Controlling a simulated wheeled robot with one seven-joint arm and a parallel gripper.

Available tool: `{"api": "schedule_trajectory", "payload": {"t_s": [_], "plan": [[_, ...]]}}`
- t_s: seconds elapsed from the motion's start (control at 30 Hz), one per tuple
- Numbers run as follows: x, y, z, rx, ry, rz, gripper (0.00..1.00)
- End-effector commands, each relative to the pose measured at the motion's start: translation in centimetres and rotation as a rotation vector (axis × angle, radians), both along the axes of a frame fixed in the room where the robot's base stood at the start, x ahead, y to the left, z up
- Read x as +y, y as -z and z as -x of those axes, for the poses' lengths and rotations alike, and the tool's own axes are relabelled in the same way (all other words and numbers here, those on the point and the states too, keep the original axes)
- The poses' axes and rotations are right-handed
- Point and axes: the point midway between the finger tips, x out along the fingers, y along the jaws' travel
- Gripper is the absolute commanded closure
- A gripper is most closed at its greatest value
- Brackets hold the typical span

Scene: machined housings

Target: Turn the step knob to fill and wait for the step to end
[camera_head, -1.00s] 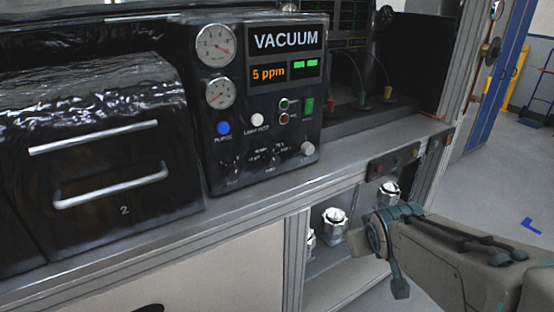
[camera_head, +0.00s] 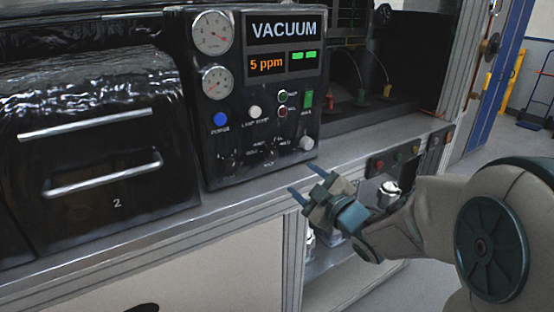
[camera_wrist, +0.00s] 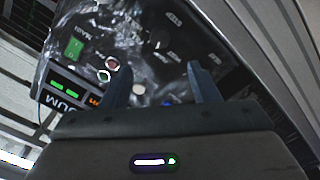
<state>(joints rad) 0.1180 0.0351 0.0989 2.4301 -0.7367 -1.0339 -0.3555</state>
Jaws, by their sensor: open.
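The black control panel (camera_head: 262,110) shows "VACUUM" and "5 ppm" with green bars on its display (camera_head: 284,63). A dark knob (camera_head: 268,153) with small labels around it sits in the middle of its bottom row and looks like the step knob; the labels and its pointer are too small to read. My gripper (camera_head: 307,182) is open and empty, below and right of that knob, in front of the shelf edge, apart from the panel. In the wrist view my open fingers (camera_wrist: 157,74) point at the panel face, which appears turned around.
A silver knob (camera_head: 306,143) and another dark knob (camera_head: 230,161) flank the middle one. Above are a blue button (camera_head: 220,119), a white button (camera_head: 255,112) and a green switch (camera_head: 308,98). A black drawer unit marked 2 (camera_head: 95,150) stands left. The grey ledge (camera_head: 235,198) runs below.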

Motion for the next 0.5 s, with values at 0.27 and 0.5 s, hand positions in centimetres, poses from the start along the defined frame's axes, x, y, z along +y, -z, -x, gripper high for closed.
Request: {"api": "schedule_trajectory", "payload": {"t_s": [0.27, 0.5], "plan": [[3.0, -0.1, -4.3, 0.003, -0.001, -0.002, 0.45], [5.5, -0.1, -8.0, 0.003, 0.000, -0.002, 0.45]]}}
